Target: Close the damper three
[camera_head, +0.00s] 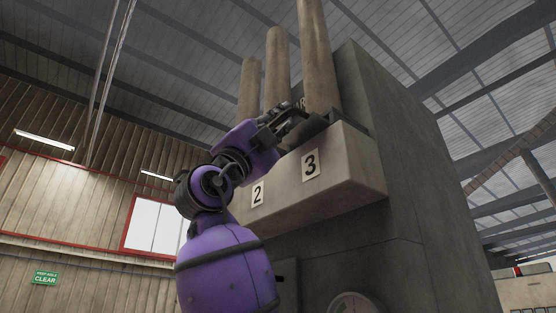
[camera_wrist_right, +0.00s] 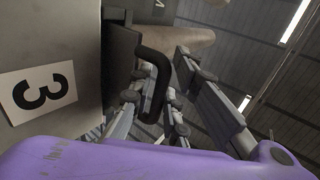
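Damper three's handle (camera_wrist_right: 159,66) is a dark bent bar in the right wrist view, coming from the housing beside the plate marked 3 (camera_wrist_right: 38,92). My right gripper (camera_wrist_right: 165,66) has its fingers apart, one on each side of the handle; I see no firm contact. In the head view my right gripper (camera_head: 290,116) is raised in front of the pipes, just above the ledge between labels 2 (camera_head: 257,194) and 3 (camera_head: 310,164). The handle is hard to make out there behind the gripper. My left gripper is out of view.
Pipe three (camera_head: 318,60) rises from behind the concrete ledge (camera_head: 350,165), with two more pipes (camera_head: 277,65) to its left. The tall grey housing (camera_head: 400,150) fills the right side. A round gauge (camera_head: 352,304) sits low on its front. Open air lies left of my arm.

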